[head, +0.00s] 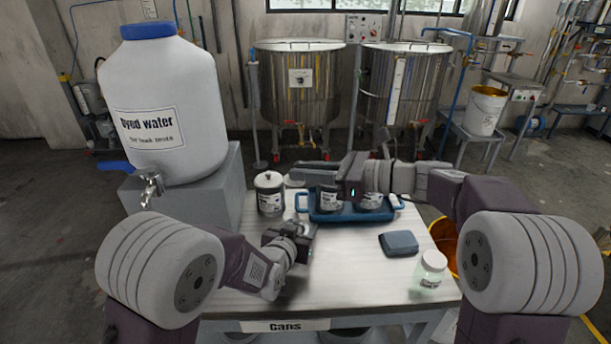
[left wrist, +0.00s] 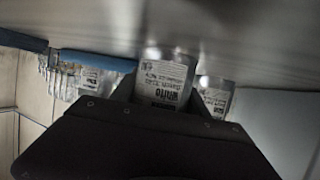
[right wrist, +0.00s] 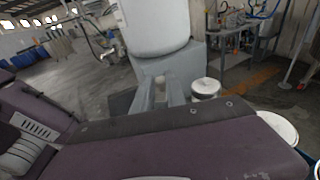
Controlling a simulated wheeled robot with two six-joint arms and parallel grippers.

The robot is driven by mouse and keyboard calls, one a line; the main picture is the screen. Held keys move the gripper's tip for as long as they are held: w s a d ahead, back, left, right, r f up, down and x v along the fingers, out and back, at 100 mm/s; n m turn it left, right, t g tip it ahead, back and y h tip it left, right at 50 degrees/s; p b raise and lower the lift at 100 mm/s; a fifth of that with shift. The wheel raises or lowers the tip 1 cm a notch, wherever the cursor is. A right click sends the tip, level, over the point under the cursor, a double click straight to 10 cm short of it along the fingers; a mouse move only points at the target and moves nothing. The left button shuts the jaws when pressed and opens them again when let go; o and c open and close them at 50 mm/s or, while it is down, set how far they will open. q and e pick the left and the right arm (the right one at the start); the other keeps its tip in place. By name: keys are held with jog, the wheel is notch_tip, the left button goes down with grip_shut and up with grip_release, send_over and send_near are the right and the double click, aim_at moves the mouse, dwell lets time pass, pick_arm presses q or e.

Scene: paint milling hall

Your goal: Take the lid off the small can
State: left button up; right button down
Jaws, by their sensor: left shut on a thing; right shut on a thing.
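A small can (head: 329,198) with a white label stands at the left end of the blue tray. In the right wrist view, a small pale part (right wrist: 160,88), apparently the lid's knob, sits between the shut fingers. Whether the lid is seated or lifted is hidden.
The blue tray (head: 350,216) holds another can (head: 370,200). A lidded can (head: 269,193) stands left of it, and a pale disc (head: 295,182) shows behind. A blue-grey cloth (head: 399,243) and white-capped jar (head: 432,270) lie right. The front table is clear.

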pick_arm(q)
jog(key=shift+f, duration=0.15)
jog(key=o, duration=1.4)
jog(key=shift+o, duration=0.2)
jog(key=v, duration=0.6)
jog(key=shift+r+p, duration=0.2)
jog(key=shift+p, duration=0.15)
pick_arm(e)
jog(key=shift+r, duration=0.3)
pick_arm(q)
jog(key=b+v, duration=0.4)
jog(key=b, duration=0.1)
jog(key=shift+s+a, duration=0.25)
jog(key=shift+s, duration=0.15)
jog(key=shift+s+a+r+b, duration=0.1)
jog(key=shift+s+r+b, duration=0.15)
jog(key=shift+s+b, duration=0.2)
pick_arm(e)
jog(key=shift+f, duration=2.9)
